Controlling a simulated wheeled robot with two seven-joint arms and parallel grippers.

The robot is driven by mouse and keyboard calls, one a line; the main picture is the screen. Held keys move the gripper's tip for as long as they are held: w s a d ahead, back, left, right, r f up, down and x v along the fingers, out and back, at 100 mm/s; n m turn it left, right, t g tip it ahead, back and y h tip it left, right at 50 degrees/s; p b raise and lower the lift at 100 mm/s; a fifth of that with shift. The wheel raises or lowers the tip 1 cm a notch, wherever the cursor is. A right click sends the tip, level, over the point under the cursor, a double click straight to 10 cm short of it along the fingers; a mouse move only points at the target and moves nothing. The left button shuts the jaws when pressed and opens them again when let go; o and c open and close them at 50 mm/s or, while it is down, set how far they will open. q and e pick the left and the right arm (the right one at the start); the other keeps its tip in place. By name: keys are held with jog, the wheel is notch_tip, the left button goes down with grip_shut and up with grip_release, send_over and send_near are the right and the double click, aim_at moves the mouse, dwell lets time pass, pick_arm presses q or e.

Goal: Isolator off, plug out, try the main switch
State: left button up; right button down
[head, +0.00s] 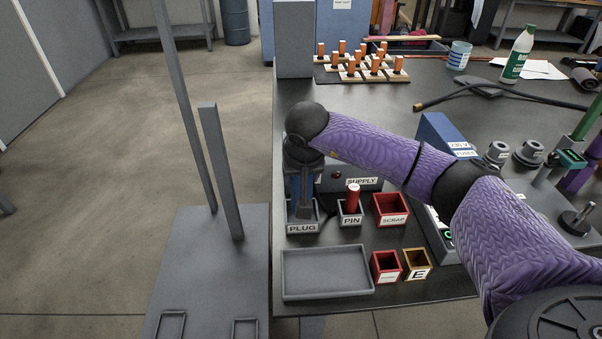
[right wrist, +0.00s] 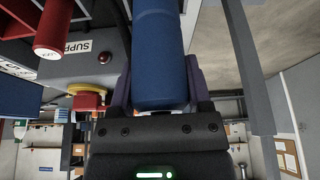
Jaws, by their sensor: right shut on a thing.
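My right gripper (head: 304,180) points down at the left of the bench, over the grey box marked PLUG (head: 302,229). In the right wrist view my right gripper (right wrist: 160,98) is shut on the blue plug (right wrist: 160,50), a thick cylinder between its fingers. I cannot tell whether the plug's lower end is inside the box or clear of it. The grey SUPPLY box (head: 361,183) with a small red lamp is partly behind my arm. A red knob on a yellow base (right wrist: 90,97) shows in the right wrist view. I cannot make out a main switch. My left gripper is out of view.
A red pin (head: 353,196) stands in the PIN box (head: 350,219), beside the red SCRAP box (head: 391,208). In front are an empty grey tray (head: 325,273), a red box (head: 386,266) and a tan box (head: 417,264). A grey post (head: 294,40) rises behind. My forearm covers the bench's middle.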

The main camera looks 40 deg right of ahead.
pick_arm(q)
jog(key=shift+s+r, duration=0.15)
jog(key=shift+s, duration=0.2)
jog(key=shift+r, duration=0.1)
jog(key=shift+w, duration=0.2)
pick_arm(e)
jog(key=shift+f, duration=0.65)
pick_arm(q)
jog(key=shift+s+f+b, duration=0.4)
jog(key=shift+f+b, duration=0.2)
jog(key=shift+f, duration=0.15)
pick_arm(e)
jog(key=shift+f, duration=0.6)
